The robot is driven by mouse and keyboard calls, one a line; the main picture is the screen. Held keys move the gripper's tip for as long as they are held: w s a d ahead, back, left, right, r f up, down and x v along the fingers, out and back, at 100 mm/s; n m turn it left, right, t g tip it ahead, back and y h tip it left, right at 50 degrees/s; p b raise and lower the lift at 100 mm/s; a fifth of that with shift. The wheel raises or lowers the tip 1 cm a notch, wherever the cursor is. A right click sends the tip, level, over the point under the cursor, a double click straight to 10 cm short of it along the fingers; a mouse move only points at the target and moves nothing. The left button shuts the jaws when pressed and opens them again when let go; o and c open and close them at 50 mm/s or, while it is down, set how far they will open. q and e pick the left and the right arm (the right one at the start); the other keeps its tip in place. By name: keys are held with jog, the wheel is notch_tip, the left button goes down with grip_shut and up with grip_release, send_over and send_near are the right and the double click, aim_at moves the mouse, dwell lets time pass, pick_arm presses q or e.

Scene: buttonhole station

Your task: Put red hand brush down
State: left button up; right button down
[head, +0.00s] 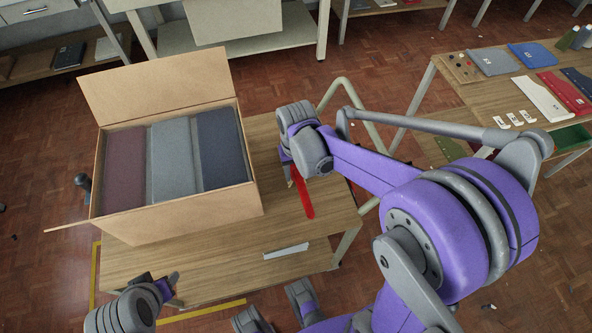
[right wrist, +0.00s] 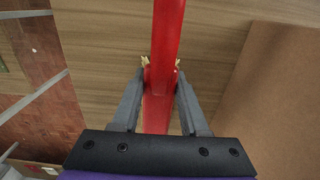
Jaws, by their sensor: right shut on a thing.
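The red hand brush (head: 303,196) shows in the head view as a long red strip over the right part of the wooden table (head: 225,262). My right gripper (head: 287,168) is shut on it. In the right wrist view the red brush (right wrist: 166,40) runs between the two grey fingers (right wrist: 160,85), which grip it from both sides. Wood grain lies behind it; I cannot tell whether the brush touches the table. My left gripper (head: 160,284) is at the table's front left edge, apart from the brush; its opening is not clear.
An open cardboard box (head: 180,222) with folded cloth in several colours stands on the left of the table, beside my right gripper. A pale flat strip (head: 286,251) lies near the front edge. Another table (head: 480,96) with cloths and cards stands at the right.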

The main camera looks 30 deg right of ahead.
jog(key=shift+c, duration=2.1)
grip_release()
jog(key=shift+w+f, duration=0.1)
jog(key=shift+f, duration=0.05)
jog(key=shift+r, duration=0.2)
jog(key=shift+r+p, duration=0.35)
jog(key=shift+p, duration=0.05)
notch_tip(320, 180, up, 12)
jog(key=p, duration=0.2)
jog(key=n+t, duration=0.2)
jog(key=t, duration=0.3)
send_over(307, 212)
jog(key=f, duration=0.4)
jog(key=shift+w, duration=0.2)
jog(key=shift+s+f+n, duration=0.2)
jog(key=shift+f+n, duration=0.05)
jog(key=shift+n, duration=0.05)
